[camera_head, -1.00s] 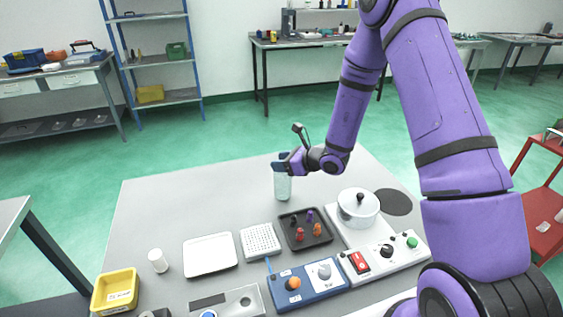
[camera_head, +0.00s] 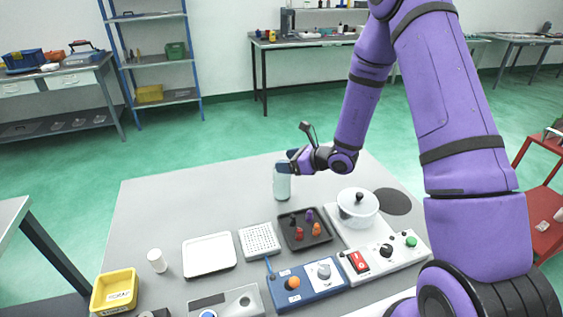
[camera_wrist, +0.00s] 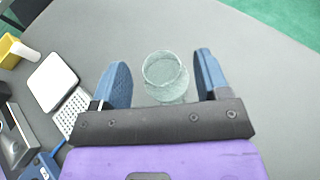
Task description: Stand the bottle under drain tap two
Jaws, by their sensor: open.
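The bottle (camera_head: 282,188) is a pale, clear blue-green vessel standing upright on the grey table. In the wrist view the bottle (camera_wrist: 165,80) shows a round open rim and stands between the two blue fingers, with a gap on each side. My gripper (camera_wrist: 161,70) is open and empty; in the head view my gripper (camera_head: 287,164) is at the bottle's top and hides part of it. I cannot make out a drain tap in either view.
A white pot (camera_head: 357,210), a black tray (camera_head: 291,243) with small coloured pieces, a white perforated block (camera_head: 259,241) and a white tray (camera_head: 208,270) stand nearer the front. Control boxes line the front edge. The table left of the bottle is clear.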

